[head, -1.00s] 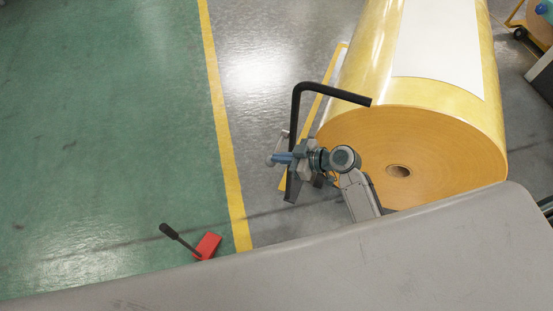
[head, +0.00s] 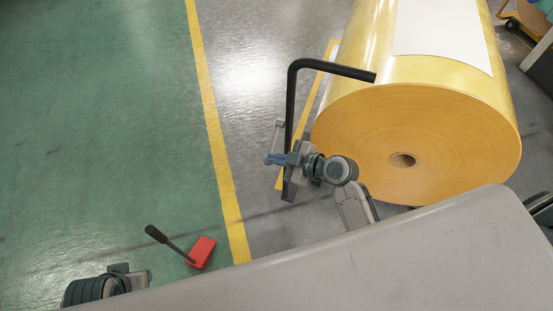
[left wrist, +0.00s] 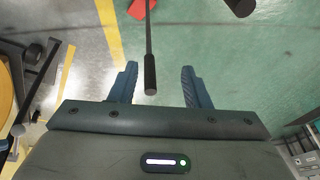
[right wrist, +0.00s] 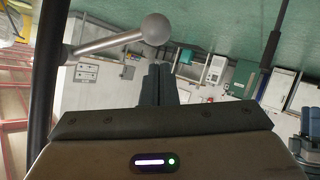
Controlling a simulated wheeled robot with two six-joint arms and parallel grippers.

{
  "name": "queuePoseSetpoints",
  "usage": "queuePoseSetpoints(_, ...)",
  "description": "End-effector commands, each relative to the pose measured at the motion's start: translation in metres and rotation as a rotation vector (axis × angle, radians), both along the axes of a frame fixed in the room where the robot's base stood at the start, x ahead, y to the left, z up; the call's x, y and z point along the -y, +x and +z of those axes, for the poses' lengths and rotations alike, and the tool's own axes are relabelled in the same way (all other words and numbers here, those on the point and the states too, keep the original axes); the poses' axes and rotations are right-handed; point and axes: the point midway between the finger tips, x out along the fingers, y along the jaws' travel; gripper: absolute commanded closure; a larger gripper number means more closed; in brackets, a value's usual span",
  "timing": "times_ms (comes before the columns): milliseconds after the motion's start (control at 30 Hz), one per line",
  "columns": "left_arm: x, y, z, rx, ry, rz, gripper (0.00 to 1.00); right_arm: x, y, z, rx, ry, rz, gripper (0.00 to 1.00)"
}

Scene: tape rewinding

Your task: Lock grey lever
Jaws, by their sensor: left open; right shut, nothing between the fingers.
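The grey lever (head: 277,136) is a thin metal rod beside the black bent bar in the head view. In the right wrist view the lever (right wrist: 105,43) ends in a round ball knob, left of and beyond the fingertips, apart from them in the picture. My right gripper (head: 274,159) is shut and empty, just below the lever in the head view; its fingers (right wrist: 160,84) are together in the right wrist view. My left gripper (left wrist: 159,82) is open in the left wrist view. A black-handled lever (left wrist: 150,70) shows between its fingers there; contact cannot be told.
The black bent bar (head: 292,105) stands beside the large yellow roll (head: 430,140). A red block (head: 201,252) with the black-handled lever is on the floor at lower left. A grey panel (head: 390,250) fills the lower right.

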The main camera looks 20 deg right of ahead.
Motion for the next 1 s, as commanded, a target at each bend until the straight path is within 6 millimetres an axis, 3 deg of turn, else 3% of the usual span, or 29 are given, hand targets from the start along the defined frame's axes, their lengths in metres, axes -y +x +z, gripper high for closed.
queuePoseSetpoints(433,0.023,0.019,-0.029,0.204,-0.109,-0.02,0.57,0.001,0.001,-0.02,0.063,-0.044,0.0,1.0)
queuePoseSetpoints(1000,0.033,0.028,-0.035,0.308,-0.162,-0.017,0.57,0.002,0.002,-0.027,0.059,-0.044,0.0,1.0)
